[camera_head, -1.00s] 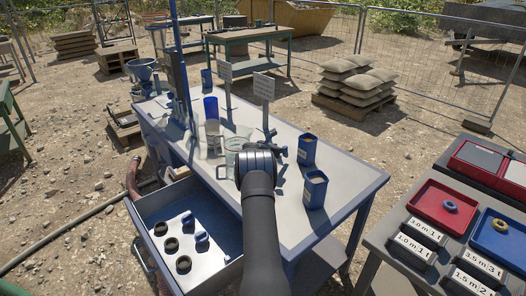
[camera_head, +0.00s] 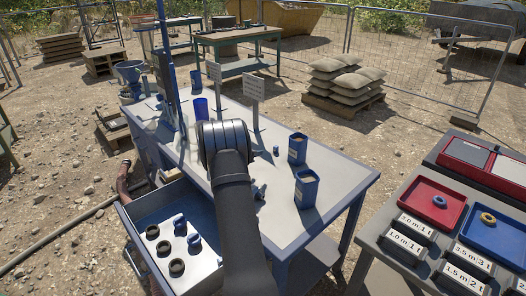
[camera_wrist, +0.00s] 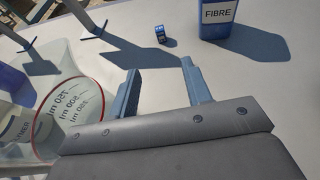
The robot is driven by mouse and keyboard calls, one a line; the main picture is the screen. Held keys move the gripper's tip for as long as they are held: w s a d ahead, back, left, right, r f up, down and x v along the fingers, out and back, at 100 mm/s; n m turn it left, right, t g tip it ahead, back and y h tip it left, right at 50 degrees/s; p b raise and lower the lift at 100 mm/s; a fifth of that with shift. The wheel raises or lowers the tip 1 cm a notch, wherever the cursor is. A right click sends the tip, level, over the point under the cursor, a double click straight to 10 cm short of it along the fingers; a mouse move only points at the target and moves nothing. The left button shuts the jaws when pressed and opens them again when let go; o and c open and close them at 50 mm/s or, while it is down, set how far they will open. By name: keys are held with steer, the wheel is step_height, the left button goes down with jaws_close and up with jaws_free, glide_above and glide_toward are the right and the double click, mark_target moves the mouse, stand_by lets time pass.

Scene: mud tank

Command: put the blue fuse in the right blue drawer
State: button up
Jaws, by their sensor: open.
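A small blue block (camera_wrist: 161,34) with pale marks, which looks like the blue fuse, lies on the grey bench top. In the head view it is a small dark spot (camera_head: 276,150) left of a blue can. My gripper (camera_wrist: 160,80) is open and empty, with the block beyond its fingertips and apart from them. In the head view my wrist hides most of the gripper. An open blue drawer (camera_head: 150,212) sticks out at the bench's left front. It holds black rings and blue ring-like pieces. I cannot tell whether it is the right drawer.
A clear beaker (camera_wrist: 75,105) with a red rim stands close left of my gripper. The FIBRE can (camera_wrist: 218,18) stands right of the block; another blue can (camera_head: 306,188) is nearer the front. Two sign posts (camera_head: 254,98) rise behind.

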stand_by(0.3)
steer(key=shift+w+a+f, duration=0.15)
steer(key=shift+w+f, duration=0.45)
steer(key=shift+f, duration=0.1)
steer(key=shift+w+f, duration=0.2)
steer(key=shift+w, duration=0.05)
glide_toward(275, 150)
steer(key=w, duration=0.1)
steer(key=w+d, duration=0.1)
steer(key=w+f, duration=0.1)
steer(key=w, duration=0.1)
steer(key=shift+d, duration=0.15)
steer(key=shift+w+d+f, duration=0.9)
steer(key=shift+d+f, duration=0.15)
steer(key=shift+d, duration=0.05)
steer(key=shift+x, duration=0.9)
steer(key=shift+r, duration=0.1)
jaws_close()
